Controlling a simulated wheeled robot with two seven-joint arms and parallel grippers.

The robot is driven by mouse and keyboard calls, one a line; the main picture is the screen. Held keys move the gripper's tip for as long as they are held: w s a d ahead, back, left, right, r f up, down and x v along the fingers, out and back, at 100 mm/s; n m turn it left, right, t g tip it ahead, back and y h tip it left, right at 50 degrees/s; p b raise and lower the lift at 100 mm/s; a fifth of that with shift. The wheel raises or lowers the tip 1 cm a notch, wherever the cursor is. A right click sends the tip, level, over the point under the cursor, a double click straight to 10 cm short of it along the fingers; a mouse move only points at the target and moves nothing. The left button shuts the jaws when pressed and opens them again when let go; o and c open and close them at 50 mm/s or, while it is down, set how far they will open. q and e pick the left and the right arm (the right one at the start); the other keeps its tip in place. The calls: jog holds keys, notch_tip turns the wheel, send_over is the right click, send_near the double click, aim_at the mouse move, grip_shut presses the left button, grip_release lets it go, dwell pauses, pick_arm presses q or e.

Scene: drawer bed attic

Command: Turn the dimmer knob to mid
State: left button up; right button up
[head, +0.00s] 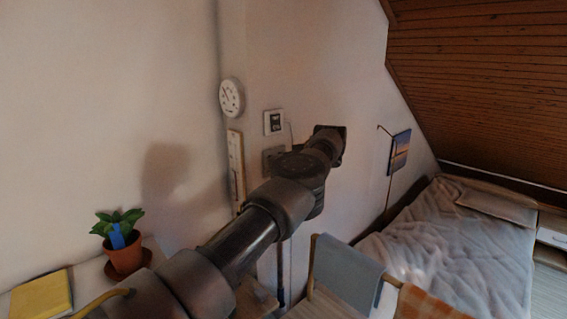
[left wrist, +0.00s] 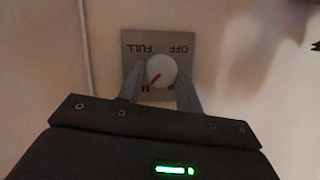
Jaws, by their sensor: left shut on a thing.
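The dimmer knob (left wrist: 161,68) is white and round with a red pointer line. It sits on a grey plate (left wrist: 185,42) on the wall, whose labels look upside down in the left wrist view. FULL is upper left, OFF upper right, and a partly hidden label starting with M lower left. The red line points down-left, toward that M. My left gripper (left wrist: 160,76) has a finger on either side of the knob and is shut on it. In the head view my left gripper (head: 330,141) is against the wall and hides the knob. My right gripper is not in view.
Near my left arm on the wall are a round white dial (head: 231,97), a small white panel (head: 273,122) and a grey plate (head: 270,156). A potted plant (head: 124,255) and yellow book (head: 42,294) are lower left. A bed (head: 440,245) is at right.

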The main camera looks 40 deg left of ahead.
pick_arm(q)
jog(key=o, duration=1)
jog(key=b+v, duration=0.4)
jog(key=v, duration=0.6)
jog(key=shift+d, duration=0.3)
